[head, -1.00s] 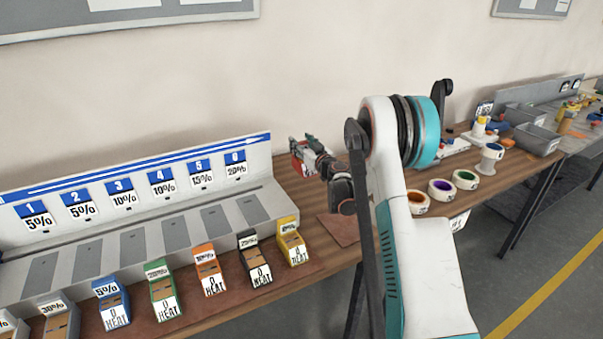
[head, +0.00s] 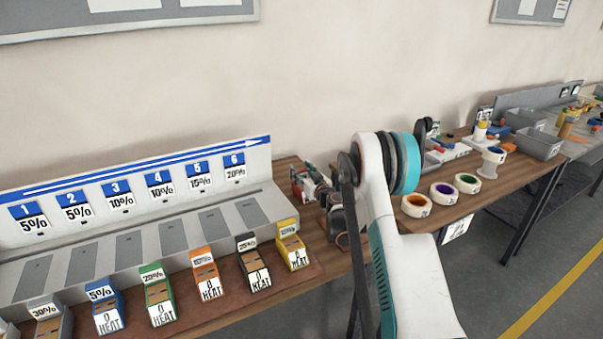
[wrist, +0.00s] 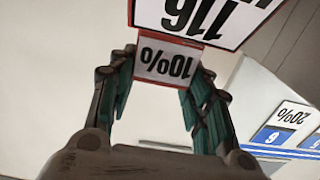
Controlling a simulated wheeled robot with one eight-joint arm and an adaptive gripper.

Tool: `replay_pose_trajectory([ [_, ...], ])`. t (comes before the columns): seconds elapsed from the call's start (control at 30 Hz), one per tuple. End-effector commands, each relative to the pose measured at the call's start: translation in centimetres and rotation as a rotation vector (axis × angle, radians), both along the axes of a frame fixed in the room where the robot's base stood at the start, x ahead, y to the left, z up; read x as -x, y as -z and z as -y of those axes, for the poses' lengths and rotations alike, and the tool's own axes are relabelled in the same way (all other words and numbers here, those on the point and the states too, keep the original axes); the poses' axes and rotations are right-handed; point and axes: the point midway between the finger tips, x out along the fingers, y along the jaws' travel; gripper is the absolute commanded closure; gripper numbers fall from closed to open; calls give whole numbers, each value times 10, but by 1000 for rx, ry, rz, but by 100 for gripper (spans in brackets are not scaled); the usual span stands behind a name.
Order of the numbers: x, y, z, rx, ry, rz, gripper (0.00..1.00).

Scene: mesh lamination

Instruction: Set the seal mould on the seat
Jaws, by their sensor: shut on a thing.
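My gripper (wrist: 160,90) is shut on a red-edged block with white labels, the seal mould (wrist: 168,66). One label reads 10% and a larger one carries big figures, both upside down in the wrist view. In the head view my gripper (head: 318,194) and the red mould (head: 299,184) show just right of the grey rack, partly hidden by my arm. The rack (head: 262,185) has a row of slots under signs numbered 1 to 6 with percentages. I cannot tell which slot is the seat. Whether the mould touches anything is not clear.
Several coloured HEAT boxes stand along the rack's front; the yellow one (head: 292,248) is closest to my arm. Tape rolls (head: 467,184) lie on the table to the right, with a grey bin (head: 538,143) beyond. The wall is behind the rack.

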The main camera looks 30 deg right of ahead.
Motion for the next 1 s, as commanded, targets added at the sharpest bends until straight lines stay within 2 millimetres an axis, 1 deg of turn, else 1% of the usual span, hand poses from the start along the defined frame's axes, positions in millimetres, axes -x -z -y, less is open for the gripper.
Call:
replay_pose_trajectory([
  [0.13, 0, 3, 0, 0, 0, 0, 100],
  [0.17, 0, 3, 0, 0, 0, 0, 50],
  [0.2, 0, 2, 0, 0, 0, 0, 41],
  [0.23, 0, 2, 0, 0, 0, 0, 35],
  [0.53, 0, 2, 0, 0, 0, 0, 35],
  [0.67, 0, -1, 0, 0, 0, 0, 35],
  [0.77, 11, -1, 1, 0, 1, 0, 35],
  [0.87, 29, -2, 2, 0, 1, 0, 35],
  [1.0, 60, -2, 3, 0, 2, 0, 35],
])
